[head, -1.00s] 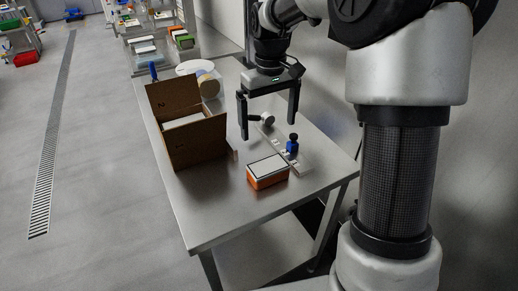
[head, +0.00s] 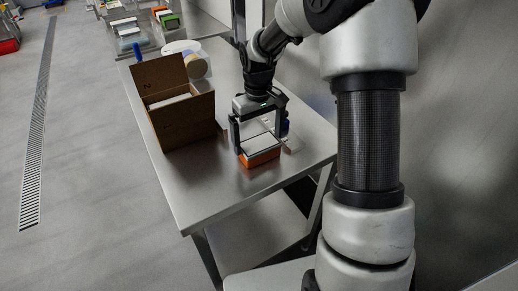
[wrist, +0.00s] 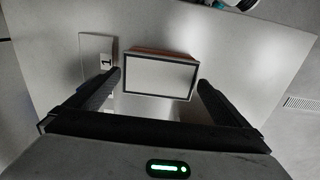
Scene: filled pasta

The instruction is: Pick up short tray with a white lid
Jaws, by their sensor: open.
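The short tray with a white lid (head: 259,144) is an orange box with a dark-edged white top, resting on the metal table. My gripper (head: 260,148) is open directly over it in the head view, with its fingers near two opposite sides. In the wrist view the white lid (wrist: 159,76) lies between and just beyond the two fingertips of my gripper (wrist: 158,80). The fingers appear apart from the tray's sides. Whether they reach below the lid's level I cannot tell.
An open cardboard box (head: 177,108) stands on the table to the left of my gripper. A round pale container (head: 194,66) is behind it. The front of the table (head: 200,190) is clear.

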